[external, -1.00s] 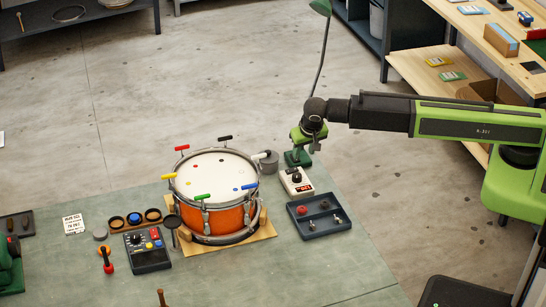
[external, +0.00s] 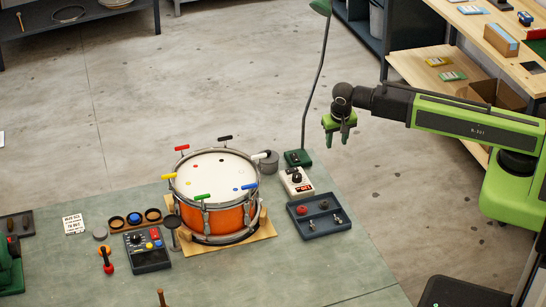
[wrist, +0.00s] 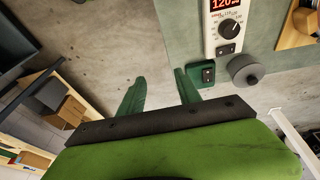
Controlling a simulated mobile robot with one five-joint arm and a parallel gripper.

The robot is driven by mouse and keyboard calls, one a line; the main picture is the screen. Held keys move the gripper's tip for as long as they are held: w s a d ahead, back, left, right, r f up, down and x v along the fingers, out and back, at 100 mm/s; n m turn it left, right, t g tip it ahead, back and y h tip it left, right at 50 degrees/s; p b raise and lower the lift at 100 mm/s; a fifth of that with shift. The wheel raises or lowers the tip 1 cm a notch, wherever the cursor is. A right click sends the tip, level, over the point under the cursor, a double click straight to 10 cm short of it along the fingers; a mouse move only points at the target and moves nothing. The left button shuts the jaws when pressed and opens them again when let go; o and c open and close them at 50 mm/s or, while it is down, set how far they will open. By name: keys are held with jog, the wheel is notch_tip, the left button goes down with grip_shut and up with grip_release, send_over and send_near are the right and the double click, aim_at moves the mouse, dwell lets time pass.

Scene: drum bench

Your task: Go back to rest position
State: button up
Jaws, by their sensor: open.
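My gripper (external: 339,134) hangs above the floor past the right edge of the bench, pointing down, to the right of and higher than the drum (external: 226,216). Its two fingers are apart and nothing is between them. In the wrist view my gripper (wrist: 160,92) also shows its green fingers apart over bare floor. The arm reaches in from the right in the external view.
The green bench (external: 330,270) holds a blue-grey tray (external: 322,227) and a white dial box (external: 296,183), which shows in the wrist view (wrist: 224,30). A lamp (external: 318,90) on a green base stands left of my gripper. Wooden shelves (external: 425,70) stand behind the arm.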

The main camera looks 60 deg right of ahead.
jog(key=s+f+n+g+y, duration=0.1)
jog(key=s+f+n+y, duration=0.1)
jog(key=s+n, duration=0.7)
jog(key=shift+s+d+f+g+y+b, duration=0.2)
jog(key=shift+s+f+g+y+b, duration=0.15)
jog(key=shift+s, duration=1.2)
jog(key=shift+c, duration=0.4)
dwell(0.6)
